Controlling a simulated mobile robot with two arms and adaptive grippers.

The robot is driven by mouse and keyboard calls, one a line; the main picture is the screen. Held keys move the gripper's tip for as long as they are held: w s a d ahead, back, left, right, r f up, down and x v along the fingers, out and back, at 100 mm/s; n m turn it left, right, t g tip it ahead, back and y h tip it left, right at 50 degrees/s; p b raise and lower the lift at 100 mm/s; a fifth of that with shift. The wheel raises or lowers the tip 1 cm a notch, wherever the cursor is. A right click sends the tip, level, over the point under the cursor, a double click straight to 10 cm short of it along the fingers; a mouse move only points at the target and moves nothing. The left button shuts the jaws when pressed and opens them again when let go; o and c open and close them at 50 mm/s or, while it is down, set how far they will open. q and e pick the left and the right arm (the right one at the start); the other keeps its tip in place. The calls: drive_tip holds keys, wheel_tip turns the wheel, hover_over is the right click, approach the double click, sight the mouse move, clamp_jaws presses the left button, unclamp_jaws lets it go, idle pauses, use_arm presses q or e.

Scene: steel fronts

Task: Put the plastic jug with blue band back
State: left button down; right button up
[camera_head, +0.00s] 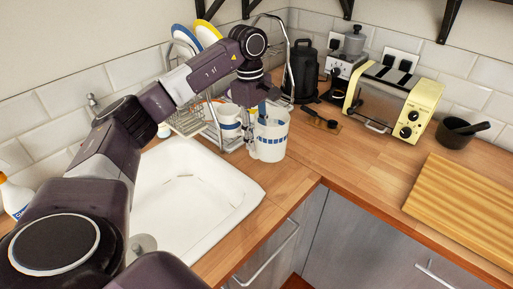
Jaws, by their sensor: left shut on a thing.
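The plastic jug with blue band (271,139) is a white, upright vessel with a blue pattern around it. It is at the counter's corner area, right of the sink and in front of the dish rack. My left gripper (259,111) reaches down to it from above and is shut on its left rim or side; the fingertips are partly hidden. I cannot tell whether the jug's base touches the counter. My right gripper is not in view.
A white sink (190,200) lies left of the jug. A wire dish rack (205,128) with plates and a blue-banded cup (229,122) stands behind.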

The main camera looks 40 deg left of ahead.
sight(257, 155)
use_arm(q)
wheel_tip(257, 155, down, 4)
drive_tip(key=shift+f+p, duration=0.1)
drive_tip(key=shift+p, duration=0.35)
drive_tip(key=shift+f, duration=0.25)
drive_tip(key=shift+f, duration=0.2)
drive_tip(key=c, duration=1.4)
unclamp_jaws()
drive_tip(key=shift+c, duration=0.2)
